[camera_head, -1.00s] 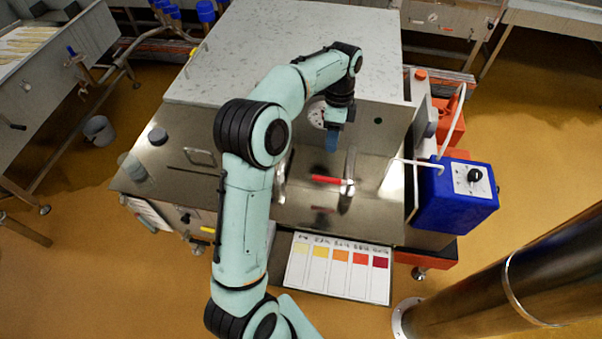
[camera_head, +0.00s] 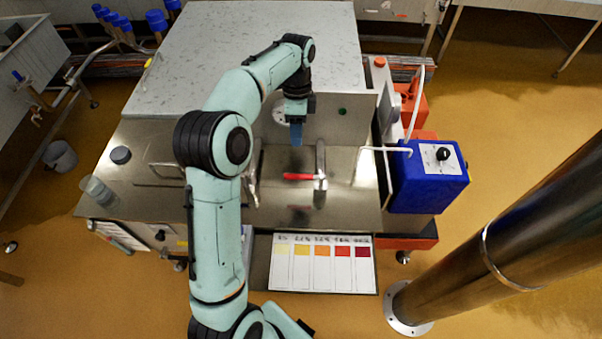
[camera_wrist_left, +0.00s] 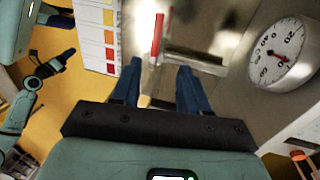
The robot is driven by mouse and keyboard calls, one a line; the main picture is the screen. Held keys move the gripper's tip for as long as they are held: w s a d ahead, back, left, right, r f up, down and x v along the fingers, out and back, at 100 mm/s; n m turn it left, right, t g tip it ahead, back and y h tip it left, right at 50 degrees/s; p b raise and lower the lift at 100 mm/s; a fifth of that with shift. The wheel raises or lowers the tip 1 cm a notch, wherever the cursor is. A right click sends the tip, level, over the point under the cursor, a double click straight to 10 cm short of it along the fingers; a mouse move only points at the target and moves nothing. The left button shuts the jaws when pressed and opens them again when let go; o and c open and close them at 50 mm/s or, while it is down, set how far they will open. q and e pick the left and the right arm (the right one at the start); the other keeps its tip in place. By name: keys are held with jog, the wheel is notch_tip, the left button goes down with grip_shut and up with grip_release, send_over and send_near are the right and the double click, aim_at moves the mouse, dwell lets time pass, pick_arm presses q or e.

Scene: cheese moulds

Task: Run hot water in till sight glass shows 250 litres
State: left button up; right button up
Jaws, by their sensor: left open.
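A red-handled lever (camera_head: 298,177) stands on the steel top of the bench; its red handle (camera_wrist_left: 157,35) also shows in the left wrist view. My left gripper (camera_head: 296,138) is open and empty, pointing down near the lever, on its far side. Its two blue fingers (camera_wrist_left: 160,88) are apart in the left wrist view. A round white dial (camera_wrist_left: 283,52) with a red needle is on the upright panel, partly hidden by my arm in the head view. I cannot pick out a sight glass or read a litre level. Part of my right arm (camera_wrist_left: 40,75) shows at the wrist view's left edge.
A colour chart (camera_head: 322,264) lies at the bench's near edge. A blue box (camera_head: 428,178) with a black knob and a white hose stands to the right. A clear beaker (camera_head: 98,190) is at the left. A dark metal post (camera_head: 490,240) stands at the lower right.

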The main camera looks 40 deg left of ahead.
aim_at(292, 175)
pick_arm(q)
jog(key=s+f+b, duration=0.1)
jog(key=f, duration=0.3)
jog(key=s+f+b, duration=0.1)
jog(key=f, duration=0.3)
jog(key=s+f+b, duration=0.1)
jog(key=f, duration=0.3)
jog(key=shift+s+d, duration=0.1)
jog(key=shift+d, duration=0.3)
jog(key=shift+s+d+f+b, duration=0.15)
jog(key=shift+f+b, duration=0.2)
jog(key=shift+f, duration=0.45)
pick_arm(e)
jog(key=s+f, duration=0.4)
jog(key=f, duration=0.2)
jog(key=shift+s, duration=0.2)
pick_arm(q)
grip_shut()
